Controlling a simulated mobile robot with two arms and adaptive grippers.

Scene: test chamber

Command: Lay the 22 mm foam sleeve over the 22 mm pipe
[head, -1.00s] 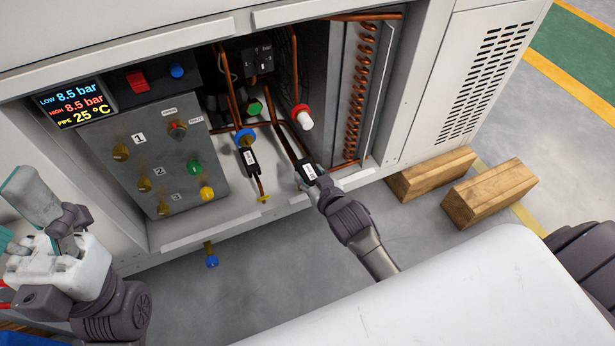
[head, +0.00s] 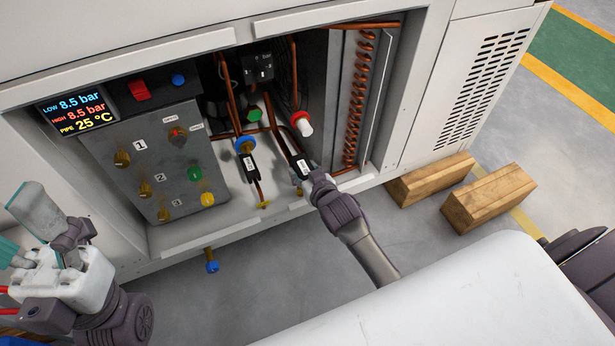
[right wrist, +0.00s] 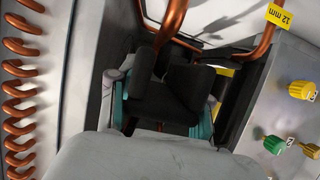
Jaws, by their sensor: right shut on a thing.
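My right gripper (head: 306,180) reaches into the open machine and is shut on a black foam sleeve (head: 302,166) with a white label. The sleeve is in line with the lower end of a slanting copper pipe (head: 282,138); I cannot tell whether it is around the pipe or only against it. In the right wrist view the black sleeve (right wrist: 160,97) sits between the teal fingertips, with copper pipe behind it. My left gripper (head: 35,230) is at the lower left, away from the machine; its jaw gap is unclear. No 22 mm marking is readable.
A second black labelled sleeve (head: 250,168) is on the neighbouring pipe, below a blue cap (head: 245,145). A valve panel (head: 160,165) stands left, a copper coil (head: 356,105) right. A yellow 12 mm tag (right wrist: 281,19) marks one pipe. Wooden blocks (head: 488,197) lie on the floor.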

